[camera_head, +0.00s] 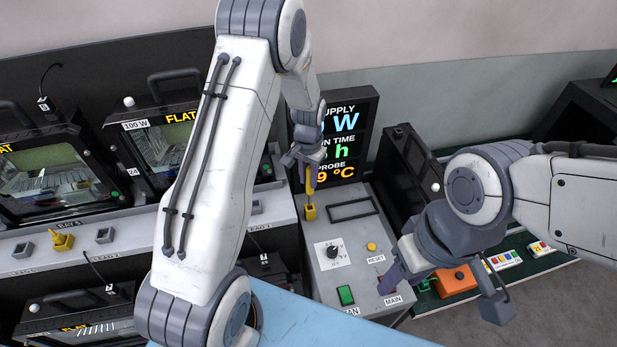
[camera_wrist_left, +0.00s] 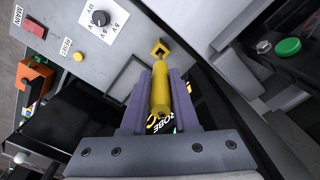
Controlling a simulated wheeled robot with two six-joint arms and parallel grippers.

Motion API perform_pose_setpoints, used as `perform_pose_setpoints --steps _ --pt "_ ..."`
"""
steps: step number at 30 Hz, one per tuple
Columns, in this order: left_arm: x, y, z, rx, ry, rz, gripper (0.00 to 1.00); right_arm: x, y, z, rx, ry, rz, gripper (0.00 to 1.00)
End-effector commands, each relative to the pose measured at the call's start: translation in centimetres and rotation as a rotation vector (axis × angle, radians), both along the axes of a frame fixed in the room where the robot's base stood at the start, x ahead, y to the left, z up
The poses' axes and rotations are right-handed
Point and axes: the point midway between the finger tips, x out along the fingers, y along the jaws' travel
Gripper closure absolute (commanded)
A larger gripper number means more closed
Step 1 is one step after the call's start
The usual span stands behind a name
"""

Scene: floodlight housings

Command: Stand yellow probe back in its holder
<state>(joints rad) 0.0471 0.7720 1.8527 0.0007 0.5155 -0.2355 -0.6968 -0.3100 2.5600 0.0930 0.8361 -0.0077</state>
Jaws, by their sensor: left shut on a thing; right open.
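The yellow probe (camera_wrist_left: 160,90) is held between the purple fingers of my left gripper (camera_wrist_left: 160,95), which is shut on it. In the head view the probe (camera_head: 310,181) points down from the left gripper (camera_head: 308,165), with its lower end close above the yellow holder (camera_head: 310,212) on the grey control panel. The holder also shows in the left wrist view (camera_wrist_left: 160,48), just beyond the probe's far end. I cannot tell whether the tip is inside it.
The panel (camera_head: 320,270) carries a dial (camera_head: 333,252), a yellow reset button (camera_head: 371,246), a green switch (camera_head: 346,295) and a dark display (camera_head: 345,130) behind. Floodlight housings (camera_head: 165,145) stand at left. An orange box (camera_head: 455,281) lies right of the panel.

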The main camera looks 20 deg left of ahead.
Motion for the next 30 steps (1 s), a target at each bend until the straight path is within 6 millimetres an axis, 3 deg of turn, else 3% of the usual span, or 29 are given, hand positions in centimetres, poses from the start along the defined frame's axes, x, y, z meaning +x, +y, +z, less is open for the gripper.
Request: perform_pose_setpoints --steps 30 --pt "0.01 0.0 -0.57 0.0 0.0 0.0 1.0 0.0 0.0 -0.41 0.0 0.0 0.0 0.5"
